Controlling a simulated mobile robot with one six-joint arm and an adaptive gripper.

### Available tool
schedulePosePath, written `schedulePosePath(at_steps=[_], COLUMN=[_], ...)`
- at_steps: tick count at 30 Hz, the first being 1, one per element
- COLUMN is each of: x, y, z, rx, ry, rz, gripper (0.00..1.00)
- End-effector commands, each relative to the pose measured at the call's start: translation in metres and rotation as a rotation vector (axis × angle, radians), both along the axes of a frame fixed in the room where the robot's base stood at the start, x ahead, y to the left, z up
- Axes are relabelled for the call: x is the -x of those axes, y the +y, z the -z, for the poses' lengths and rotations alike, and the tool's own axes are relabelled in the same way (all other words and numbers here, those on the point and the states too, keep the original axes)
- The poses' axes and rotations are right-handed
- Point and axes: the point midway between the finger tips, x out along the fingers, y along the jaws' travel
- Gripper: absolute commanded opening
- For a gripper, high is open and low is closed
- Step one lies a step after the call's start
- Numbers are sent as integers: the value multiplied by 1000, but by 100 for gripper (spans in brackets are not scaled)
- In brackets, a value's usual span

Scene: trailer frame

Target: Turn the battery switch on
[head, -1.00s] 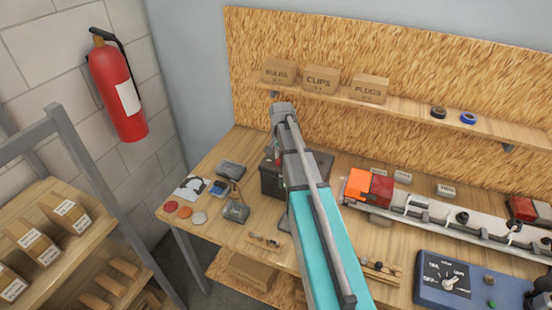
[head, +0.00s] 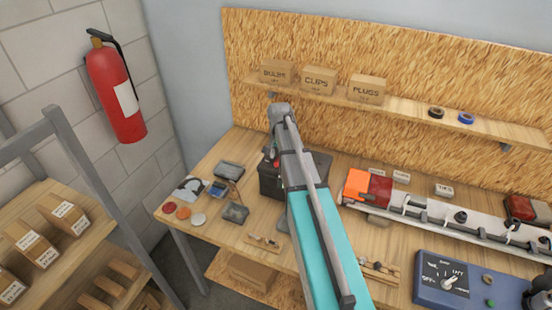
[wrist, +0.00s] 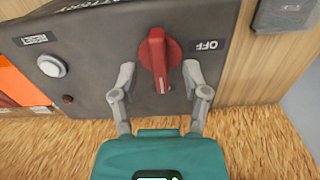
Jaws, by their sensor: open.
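The dark battery box (head: 269,182) stands on the workbench, mostly behind my arm in the head view. In the wrist view, the box's panel (wrist: 100,70) carries a red rotary switch knob (wrist: 158,55) with its long grip upright in the picture. An upside-down OFF label (wrist: 207,45) sits to the right of the knob. No ON label shows. My gripper (wrist: 159,70) is open, with one finger on each side of the knob. Small gaps seem to separate the fingers from it. In the head view, my arm hides the fingertips.
A white reset button (wrist: 52,66) and its label are left of the knob. A light bar with an orange-red lamp (head: 368,187) and a blue control box (head: 450,280) are to the right. Loose small parts lie left of the box. A shelf (head: 400,107) hangs behind.

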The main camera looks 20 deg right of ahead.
Motion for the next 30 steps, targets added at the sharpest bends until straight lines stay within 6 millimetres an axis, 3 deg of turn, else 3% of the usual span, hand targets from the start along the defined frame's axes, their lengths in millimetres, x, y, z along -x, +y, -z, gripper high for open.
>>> schedulePosePath(at_steps=[30], x=[0], y=[0], z=[-57], rx=[0], ry=[0], rz=[0], gripper=[60])
